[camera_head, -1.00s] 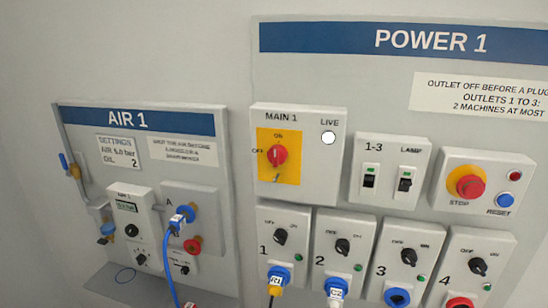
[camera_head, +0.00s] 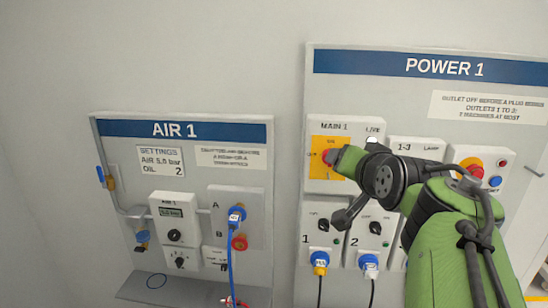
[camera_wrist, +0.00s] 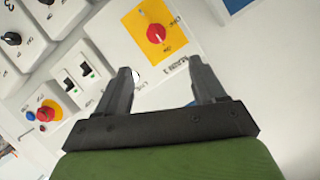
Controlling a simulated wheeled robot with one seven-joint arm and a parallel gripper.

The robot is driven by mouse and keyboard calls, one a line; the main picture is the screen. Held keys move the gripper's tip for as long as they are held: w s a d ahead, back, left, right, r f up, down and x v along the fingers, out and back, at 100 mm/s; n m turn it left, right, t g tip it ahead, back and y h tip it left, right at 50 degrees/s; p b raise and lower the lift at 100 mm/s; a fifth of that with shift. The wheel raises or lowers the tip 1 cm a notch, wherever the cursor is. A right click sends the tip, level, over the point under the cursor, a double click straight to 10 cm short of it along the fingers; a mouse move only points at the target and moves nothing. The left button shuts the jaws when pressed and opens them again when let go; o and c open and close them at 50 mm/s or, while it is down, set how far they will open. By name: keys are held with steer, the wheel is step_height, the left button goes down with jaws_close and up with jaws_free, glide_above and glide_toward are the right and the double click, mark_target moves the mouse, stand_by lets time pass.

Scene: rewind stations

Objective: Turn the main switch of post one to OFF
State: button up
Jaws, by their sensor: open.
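The main switch (camera_wrist: 156,33) is a red rotary knob on a yellow plate (camera_wrist: 143,22) in the box marked MAIN 1. In the head view the yellow plate (camera_head: 322,170) is partly covered by my arm, and only a little of the red knob shows. My gripper (camera_wrist: 162,82) is open and empty in the wrist view. The knob lies beyond the fingertips, apart from them. In the head view my arm hides the gripper's fingers. Which way the switch is turned is hard to tell now.
The POWER 1 board (camera_head: 400,85) also holds the rocker switches (camera_wrist: 75,80), a red stop button (camera_wrist: 42,114), a blue reset button (camera_head: 494,182) and outlets with plugs (camera_head: 320,262) below. The AIR 1 board (camera_head: 125,160) stands at the left, with bare wall between.

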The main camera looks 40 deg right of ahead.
steer(key=x, duration=0.8)
steer(key=p+x, duration=0.1)
steer(key=x, duration=0.7)
steer(key=shift+s+d, duration=0.2)
steer(key=shift+s, duration=0.05)
steer(key=c, duration=1.1)
steer(key=shift+o, duration=0.2)
